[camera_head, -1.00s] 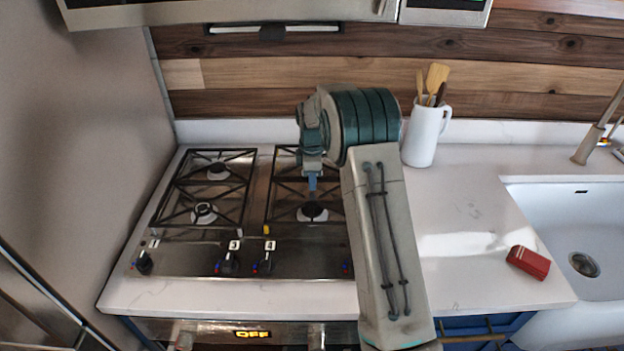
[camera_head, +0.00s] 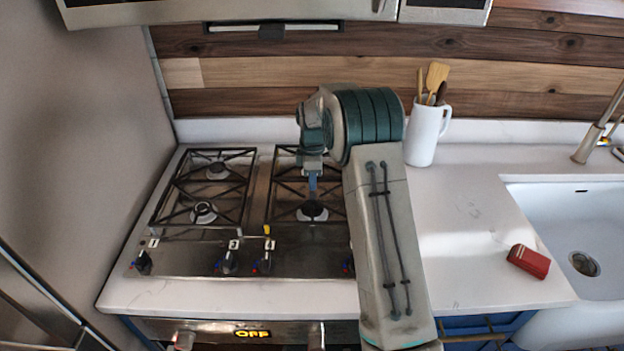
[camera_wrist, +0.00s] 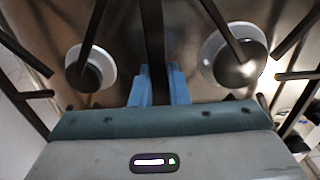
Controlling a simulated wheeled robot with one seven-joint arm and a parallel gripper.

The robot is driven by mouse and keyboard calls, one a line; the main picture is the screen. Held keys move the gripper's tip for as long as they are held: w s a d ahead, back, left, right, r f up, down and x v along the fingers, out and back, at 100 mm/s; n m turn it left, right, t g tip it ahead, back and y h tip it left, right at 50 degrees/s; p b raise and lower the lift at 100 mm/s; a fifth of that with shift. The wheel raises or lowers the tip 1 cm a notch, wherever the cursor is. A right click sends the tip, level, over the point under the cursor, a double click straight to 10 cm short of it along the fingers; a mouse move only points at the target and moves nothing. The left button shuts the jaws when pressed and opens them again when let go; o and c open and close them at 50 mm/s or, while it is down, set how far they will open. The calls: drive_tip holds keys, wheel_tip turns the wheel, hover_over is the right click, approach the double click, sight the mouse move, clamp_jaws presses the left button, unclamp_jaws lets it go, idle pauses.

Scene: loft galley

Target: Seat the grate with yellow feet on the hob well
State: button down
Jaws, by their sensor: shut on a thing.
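The grate with yellow feet (camera_head: 284,222) is a dark barred frame over the right half of the steel hob (camera_head: 300,264). One yellow foot shows at its front left corner. My gripper (camera_head: 312,184) reaches down onto the grate's middle from above. In the wrist view, the blue fingers of my gripper (camera_wrist: 160,88) are closed on either side of a dark grate bar (camera_wrist: 153,40). Two burners show beneath the bars. My arm hides the grate's right side, and I cannot tell whether all its feet touch the well.
A second grate (camera_head: 180,216) lies over the hob's left half. Control knobs (camera_head: 228,262) line the front. A white utensil jug (camera_head: 423,140) stands right of my arm. A red box (camera_head: 528,262) lies near the sink (camera_head: 540,205). A wall bounds the left.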

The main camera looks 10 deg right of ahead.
drive_tip(key=shift+f+b, duration=0.35)
drive_tip(key=shift+f, duration=0.1)
idle(1.1)
idle(0.3)
drive_tip(key=c, duration=1.3)
unclamp_jaws()
drive_tip(key=shift+f, duration=0.1)
drive_tip(key=shift+r+p, duration=2.15)
drive_tip(key=shift+r, duration=1.45)
